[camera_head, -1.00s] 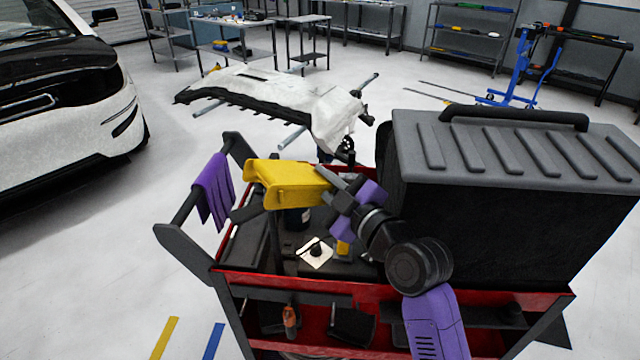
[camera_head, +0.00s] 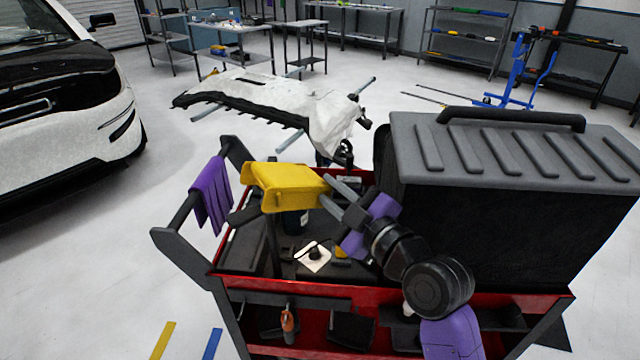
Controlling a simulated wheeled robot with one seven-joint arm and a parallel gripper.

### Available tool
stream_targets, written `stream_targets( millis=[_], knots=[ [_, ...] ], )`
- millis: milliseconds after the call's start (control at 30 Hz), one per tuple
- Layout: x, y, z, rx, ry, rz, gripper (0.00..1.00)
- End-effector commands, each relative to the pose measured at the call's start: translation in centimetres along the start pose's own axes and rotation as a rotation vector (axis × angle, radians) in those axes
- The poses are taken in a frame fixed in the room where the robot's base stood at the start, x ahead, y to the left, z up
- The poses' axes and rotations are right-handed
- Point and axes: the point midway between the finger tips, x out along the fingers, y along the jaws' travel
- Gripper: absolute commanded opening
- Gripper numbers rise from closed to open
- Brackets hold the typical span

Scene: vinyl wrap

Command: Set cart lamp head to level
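The yellow cart lamp head (camera_head: 288,186) sits above the left part of the red tool cart (camera_head: 400,294). Its top looks close to level, dipping slightly toward the right. A dark post beneath it appears to carry it. My gripper (camera_head: 326,188) comes in from the right, its two grey fingers apart and pointing at the lamp head's right end. The fingertips are at or very near that end; I cannot tell whether they touch it. Nothing shows between the fingers.
A large black case (camera_head: 500,200) with a grey ribbed lid fills the cart's right side, close to my arm. A purple cloth (camera_head: 212,190) hangs on the cart's left handle. A white-draped panel (camera_head: 290,100) stands behind.

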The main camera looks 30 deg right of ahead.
Motion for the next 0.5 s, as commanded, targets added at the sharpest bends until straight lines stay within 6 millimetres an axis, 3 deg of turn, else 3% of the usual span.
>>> stream_targets(
  millis=[200, 500],
  knots=[
    [-3.2, 0.0, 0.0, 0.000, 0.002, 0.001, 0.18],
    [-4.1, 0.0, -0.2, 0.001, 0.003, 0.001, 0.18]
  ],
)
